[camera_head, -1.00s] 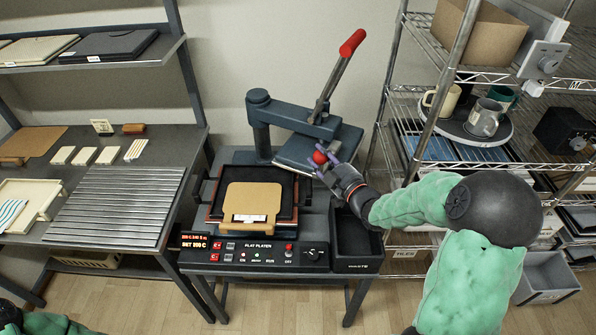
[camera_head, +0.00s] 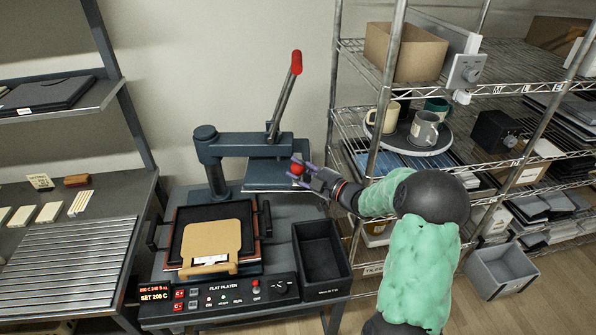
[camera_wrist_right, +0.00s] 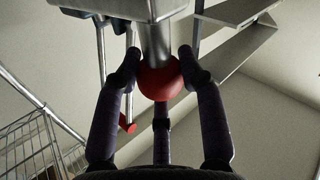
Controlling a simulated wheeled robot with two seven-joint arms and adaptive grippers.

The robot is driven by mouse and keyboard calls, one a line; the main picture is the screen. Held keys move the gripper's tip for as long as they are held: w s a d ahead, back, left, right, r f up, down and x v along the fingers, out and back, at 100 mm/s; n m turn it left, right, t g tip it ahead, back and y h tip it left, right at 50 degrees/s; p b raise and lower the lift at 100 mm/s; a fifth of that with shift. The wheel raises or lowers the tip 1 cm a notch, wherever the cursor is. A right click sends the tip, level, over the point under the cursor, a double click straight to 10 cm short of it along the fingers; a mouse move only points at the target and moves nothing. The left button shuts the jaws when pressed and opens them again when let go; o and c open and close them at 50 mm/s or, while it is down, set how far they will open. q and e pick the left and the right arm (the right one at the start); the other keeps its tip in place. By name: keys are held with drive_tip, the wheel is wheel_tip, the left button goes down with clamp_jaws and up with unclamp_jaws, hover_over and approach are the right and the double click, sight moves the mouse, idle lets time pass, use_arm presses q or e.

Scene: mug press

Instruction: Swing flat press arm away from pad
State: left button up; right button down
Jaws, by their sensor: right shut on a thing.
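The flat press arm (camera_head: 240,148) is swung to the right of its post, with its flat plate (camera_head: 268,178) clear of the pad. The pad (camera_head: 182,246) lies open on the press, with a tan board (camera_head: 212,244) on it. My right gripper (camera_head: 300,170) is shut on the red ball knob (camera_head: 297,169) at the plate's right end. In the right wrist view the fingers surround the red knob (camera_wrist_right: 159,80) on its metal stem. The red-tipped lever (camera_head: 296,62) stands up from the arm. My left gripper is not in view.
A black bin (camera_head: 321,252) sits right of the pad. A wire shelf (camera_head: 345,130) with a grey mug (camera_head: 424,128) stands close to my right arm. A ridged bench (camera_head: 70,255) is at the left.

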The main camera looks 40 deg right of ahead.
drive_tip(key=shift+w+r, duration=0.1)
drive_tip(key=shift+r, duration=0.4)
drive_tip(key=c, duration=1.1)
unclamp_jaws()
drive_tip(key=o, duration=0.4)
drive_tip(key=shift+a, duration=0.1)
drive_tip(key=shift+c, duration=0.2)
drive_tip(key=shift+w+a+f, duration=0.1)
drive_tip(key=shift+a, duration=0.05)
drive_tip(key=shift+f, duration=0.15)
drive_tip(key=shift+s+f, duration=0.1)
drive_tip(key=shift+s, duration=0.3)
drive_tip(key=s+d, duration=0.1)
drive_tip(key=s, duration=1)
drive_tip(key=shift+s+d, duration=0.15)
drive_tip(key=shift+d, duration=0.2)
